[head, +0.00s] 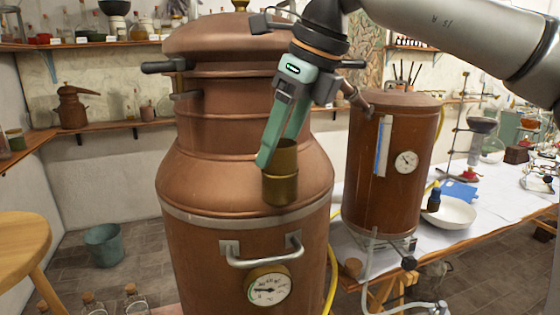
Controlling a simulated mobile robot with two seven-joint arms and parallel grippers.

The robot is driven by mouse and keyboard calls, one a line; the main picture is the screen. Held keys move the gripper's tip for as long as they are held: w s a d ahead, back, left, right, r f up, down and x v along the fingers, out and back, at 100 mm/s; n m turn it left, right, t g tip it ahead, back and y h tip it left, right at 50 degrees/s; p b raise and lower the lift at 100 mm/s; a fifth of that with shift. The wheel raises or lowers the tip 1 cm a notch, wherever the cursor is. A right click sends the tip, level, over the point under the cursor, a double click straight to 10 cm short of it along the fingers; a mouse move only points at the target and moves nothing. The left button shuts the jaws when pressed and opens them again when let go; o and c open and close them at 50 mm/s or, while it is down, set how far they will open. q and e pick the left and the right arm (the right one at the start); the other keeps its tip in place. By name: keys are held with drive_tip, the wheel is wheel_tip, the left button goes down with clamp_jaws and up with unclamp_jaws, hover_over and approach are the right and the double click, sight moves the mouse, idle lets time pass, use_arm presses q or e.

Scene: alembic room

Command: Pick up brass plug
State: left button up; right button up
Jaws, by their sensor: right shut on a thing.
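The brass plug (281,187) is a short, dull gold cylinder in the middle of the head view. My right gripper (280,150) comes down from the upper right and is shut on the plug's upper part. The plug hangs upright in front of the shoulder of the large copper still. Whether it touches the still cannot be told. My left gripper is not in view.
The large copper still (205,190) fills the centre, with a front handle (262,255) and a gauge (268,288). A smaller copper vessel (385,190) stands on the white-covered table (475,240) at right. A wooden stool (22,237) is at left, a bucket (104,245) on the floor.

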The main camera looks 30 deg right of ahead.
sight(280, 142)
clamp_jaws()
drive_tip(key=shift+r, duration=0.1)
drive_tip(key=shift+r, duration=0.55)
wheel_tip(280, 142, up, 2)
drive_tip(key=shift+s+r, duration=0.1)
drive_tip(key=shift+r, duration=0.05)
drive_tip(key=s+r, duration=0.9)
drive_tip(key=s, duration=0.5)
drive_tip(key=shift+d+r+b, duration=0.2)
drive_tip(key=shift+d+b, duration=0.15)
